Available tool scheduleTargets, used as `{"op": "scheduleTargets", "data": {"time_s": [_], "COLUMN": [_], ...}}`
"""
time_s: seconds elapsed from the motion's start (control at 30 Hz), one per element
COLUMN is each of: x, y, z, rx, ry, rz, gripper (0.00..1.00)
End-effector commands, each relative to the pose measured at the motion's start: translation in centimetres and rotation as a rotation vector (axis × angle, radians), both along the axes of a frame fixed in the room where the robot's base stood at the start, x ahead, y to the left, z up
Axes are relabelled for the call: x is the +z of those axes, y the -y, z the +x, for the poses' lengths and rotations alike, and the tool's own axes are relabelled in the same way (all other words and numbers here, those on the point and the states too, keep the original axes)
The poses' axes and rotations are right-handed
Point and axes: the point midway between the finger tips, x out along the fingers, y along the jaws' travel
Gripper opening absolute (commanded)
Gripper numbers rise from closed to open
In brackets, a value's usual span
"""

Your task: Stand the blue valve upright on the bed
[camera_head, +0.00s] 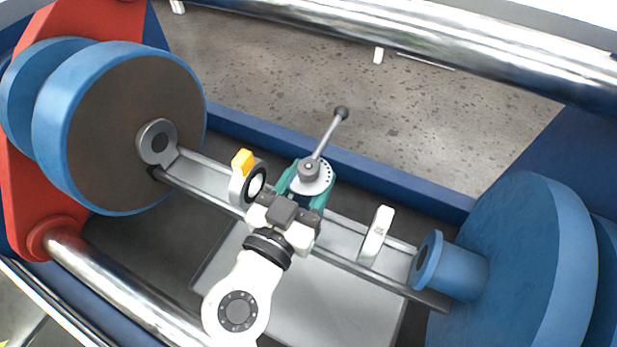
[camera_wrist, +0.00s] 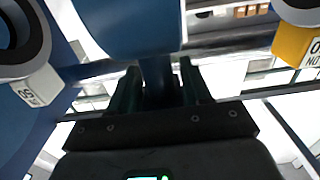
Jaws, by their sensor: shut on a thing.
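The blue valve shows in the wrist view (camera_wrist: 130,25) as a broad blue body with a darker neck between my fingers. In the head view its grey notched plate (camera_head: 318,178) and lever with a dark knob stick out beyond my gripper; its body is hidden there. My gripper (camera_head: 304,193) has teal fingers, also in the wrist view (camera_wrist: 158,85), shut around the neck. The bed (camera_head: 345,232) is a pair of grey rails below, between two end flanges. The valve is over the bed's middle; I cannot tell whether it touches the rails.
A ring with a yellow tag (camera_head: 243,163) stands left of the valve; a white-tagged piece (camera_head: 376,236) stands to the right. Large blue drums stand at left (camera_head: 120,125) and right (camera_head: 520,255). A chrome bar (camera_head: 430,45) crosses the back. Rail between valve and white-tagged piece is bare.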

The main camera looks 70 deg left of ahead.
Motion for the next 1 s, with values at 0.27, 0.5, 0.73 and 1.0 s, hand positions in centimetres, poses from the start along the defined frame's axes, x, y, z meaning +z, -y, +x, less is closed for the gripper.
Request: {"op": "scheduleTargets", "data": {"time_s": [0.27,0.5,0.73,1.0], "x": [0.19,0.02,-0.13,-0.31], "y": [-0.03,-0.03,-0.03,-0.03], "z": [0.00,0.00,0.00,0.00], "rx": [0.000,0.000,0.000,0.000], "ry": [0.005,0.005,0.005,0.005], "rz": [0.007,0.007,0.007,0.007], "gripper": [0.00,0.00,0.00,0.00]}}
